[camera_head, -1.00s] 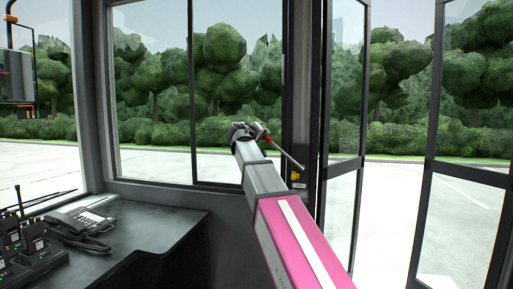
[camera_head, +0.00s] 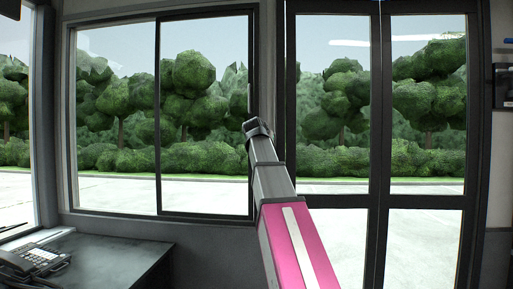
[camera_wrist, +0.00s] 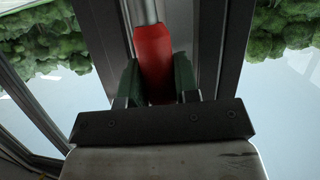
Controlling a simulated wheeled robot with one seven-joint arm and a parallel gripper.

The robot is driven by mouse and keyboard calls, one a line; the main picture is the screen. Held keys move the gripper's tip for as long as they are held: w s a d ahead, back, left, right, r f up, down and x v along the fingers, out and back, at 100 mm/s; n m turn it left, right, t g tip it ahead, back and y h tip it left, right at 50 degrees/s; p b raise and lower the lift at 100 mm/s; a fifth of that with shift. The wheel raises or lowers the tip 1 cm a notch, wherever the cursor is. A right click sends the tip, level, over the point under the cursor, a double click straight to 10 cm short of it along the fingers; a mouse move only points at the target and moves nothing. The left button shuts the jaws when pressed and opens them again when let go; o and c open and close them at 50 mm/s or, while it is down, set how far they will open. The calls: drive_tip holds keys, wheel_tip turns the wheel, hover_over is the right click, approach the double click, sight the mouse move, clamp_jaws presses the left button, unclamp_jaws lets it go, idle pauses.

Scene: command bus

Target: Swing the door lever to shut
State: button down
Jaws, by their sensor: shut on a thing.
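The door (camera_head: 379,150) has two tall glazed panels with dark frames. In the head view they lie side by side in one flat line across the doorway. The door lever has a red grip (camera_wrist: 154,52) on a pale metal rod (camera_wrist: 144,10), seen close up in the wrist view. My gripper (camera_wrist: 157,78) is shut on the red grip, with a dark green finger on each side of it. In the head view my gripper (camera_head: 257,127) is at the post left of the door, and the lever is hidden there.
A dark desk (camera_head: 125,255) with a telephone (camera_head: 36,258) stands at the lower left. A sliding window (camera_head: 158,120) is left of my arm. A dark box (camera_head: 503,87) hangs on the wall at the right edge.

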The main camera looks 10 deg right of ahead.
drive_tip(key=shift+s+d+m, duration=0.3)
drive_tip(key=shift+d, duration=0.5)
drive_tip(key=c, duration=0.8)
unclamp_jaws()
drive_tip(key=shift+d, duration=0.15)
drive_tip(key=shift+c, duration=0.2)
drive_tip(key=v, duration=1.1)
